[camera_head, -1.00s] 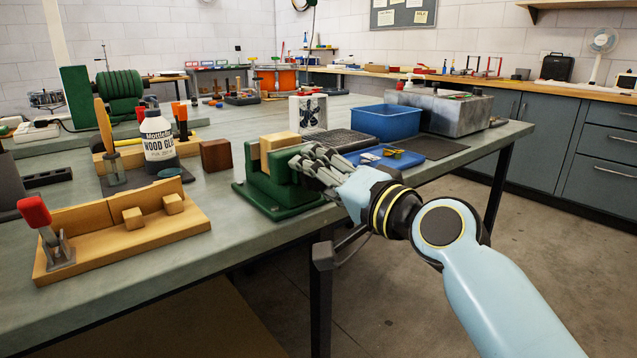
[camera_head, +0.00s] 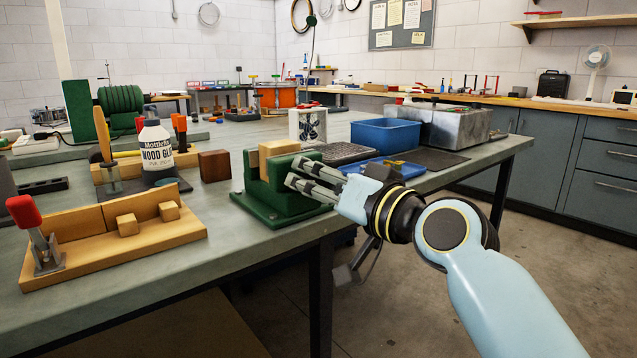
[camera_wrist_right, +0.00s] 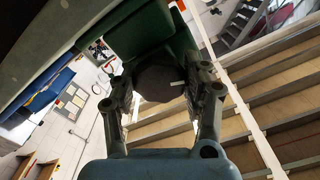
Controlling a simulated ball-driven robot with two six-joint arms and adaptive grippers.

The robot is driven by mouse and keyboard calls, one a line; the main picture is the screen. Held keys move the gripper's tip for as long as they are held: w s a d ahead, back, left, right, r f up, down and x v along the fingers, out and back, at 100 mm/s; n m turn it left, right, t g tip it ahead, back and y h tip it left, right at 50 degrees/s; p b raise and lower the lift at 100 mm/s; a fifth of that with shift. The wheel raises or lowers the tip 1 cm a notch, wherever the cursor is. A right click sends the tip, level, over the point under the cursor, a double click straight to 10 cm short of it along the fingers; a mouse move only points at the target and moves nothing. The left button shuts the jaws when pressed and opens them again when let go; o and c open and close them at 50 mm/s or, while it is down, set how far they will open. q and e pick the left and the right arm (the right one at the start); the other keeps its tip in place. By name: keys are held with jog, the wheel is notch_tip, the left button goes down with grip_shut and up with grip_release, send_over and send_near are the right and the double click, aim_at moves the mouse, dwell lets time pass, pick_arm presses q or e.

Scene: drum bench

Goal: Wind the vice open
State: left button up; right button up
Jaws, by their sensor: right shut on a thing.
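The green vice (camera_head: 256,207) stands at the bench's front edge, with a pale wooden block (camera_head: 279,149) between its jaws. My right gripper (camera_head: 298,174) reaches it from the right, at its outer side. In the right wrist view, my right gripper's fingers (camera_wrist_right: 160,88) are shut around a dark, round vice handle hub (camera_wrist_right: 157,82), with the green vice body (camera_wrist_right: 150,30) just beyond. In the head view the fingers hide the hub. My left gripper is out of view.
A wooden jig with a red-handled clamp (camera_head: 110,240), a glue bottle (camera_head: 156,150) and a brown block (camera_head: 214,166) stand left of the vice. Behind the gripper are a blue bin (camera_head: 385,135) and a blue tray (camera_head: 378,169). Open floor lies right of the bench.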

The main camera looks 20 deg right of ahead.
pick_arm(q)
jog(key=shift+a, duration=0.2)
pick_arm(e)
jog(key=o, duration=1.2)
jog(key=shift+w+a, duration=0.1)
jog(key=shift+w, duration=0.1)
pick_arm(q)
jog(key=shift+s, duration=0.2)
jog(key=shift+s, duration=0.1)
pick_arm(e)
jog(key=shift+s, duration=0.1)
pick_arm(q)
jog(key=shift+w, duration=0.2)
pick_arm(e)
jog(key=v, duration=1.2)
